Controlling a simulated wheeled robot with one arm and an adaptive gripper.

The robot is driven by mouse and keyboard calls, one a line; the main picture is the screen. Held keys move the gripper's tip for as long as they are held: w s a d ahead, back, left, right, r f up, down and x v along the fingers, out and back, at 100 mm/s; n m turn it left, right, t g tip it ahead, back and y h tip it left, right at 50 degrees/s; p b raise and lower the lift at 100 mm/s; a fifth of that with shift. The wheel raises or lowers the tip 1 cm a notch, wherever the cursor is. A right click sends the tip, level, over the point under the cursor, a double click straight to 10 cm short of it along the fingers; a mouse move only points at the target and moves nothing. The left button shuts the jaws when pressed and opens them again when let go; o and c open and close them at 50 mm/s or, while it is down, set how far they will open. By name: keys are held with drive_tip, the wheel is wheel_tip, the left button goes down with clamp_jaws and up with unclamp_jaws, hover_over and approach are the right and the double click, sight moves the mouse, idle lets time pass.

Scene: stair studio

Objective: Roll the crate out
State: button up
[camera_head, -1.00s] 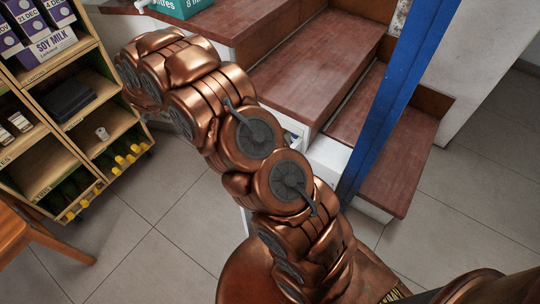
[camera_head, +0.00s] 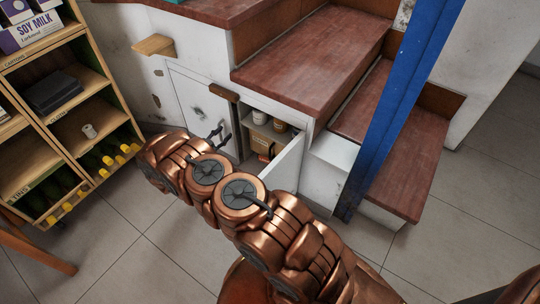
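No thing is clearly a crate. A low compartment under the stairs (camera_head: 289,113) is partly open. Inside it are pale jars (camera_head: 260,117) and a brown box (camera_head: 262,138); I cannot tell whether the box is the crate. A white panel (camera_head: 288,163) stands out at its right side. My copper arm reaches across the front and hides the lower part of the opening. Slim dark prongs (camera_head: 217,132) show beyond the arm, before a white door; they may be my gripper's fingers or a handle. Whether my gripper is open or shut is not clear.
A wooden shelf (camera_head: 75,135) with cartons and yellow-capped bottles (camera_head: 107,160) stands at left. Red-brown steps (camera_head: 315,55) rise behind the opening. A blue post (camera_head: 395,110) stands at right. Tiled floor (camera_head: 130,235) is free at lower left; a wooden stool (camera_head: 38,252) is at the left edge.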

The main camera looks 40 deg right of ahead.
sight(270, 150)
drive_tip(key=s+d+f+n+g+h+b, duration=0.1)
drive_tip(key=s+d+f+g+b, duration=0.1)
drive_tip(key=s+d+f, duration=0.3)
drive_tip(key=s+d+f+g+h+b, duration=0.1)
drive_tip(key=s+d+f+b, duration=0.1)
drive_tip(key=s+f, duration=0.4)
drive_tip(key=shift+g, duration=0.4)
drive_tip(key=shift+s+d+r+b, duration=0.15)
drive_tip(key=shift+d+b, duration=0.25)
drive_tip(key=shift+d, duration=0.95)
drive_tip(key=shift+d+r+b, duration=0.2)
drive_tip(key=shift+d+b, duration=0.15)
drive_tip(key=shift+d, duration=1)
drive_tip(key=shift+s+d+r+b, duration=0.15)
drive_tip(key=shift+d+b, duration=0.25)
drive_tip(key=shift+d, duration=0.95)
drive_tip(key=shift+w, duration=0.1)
drive_tip(key=shift+c, duration=0.3)
clamp_jaws()
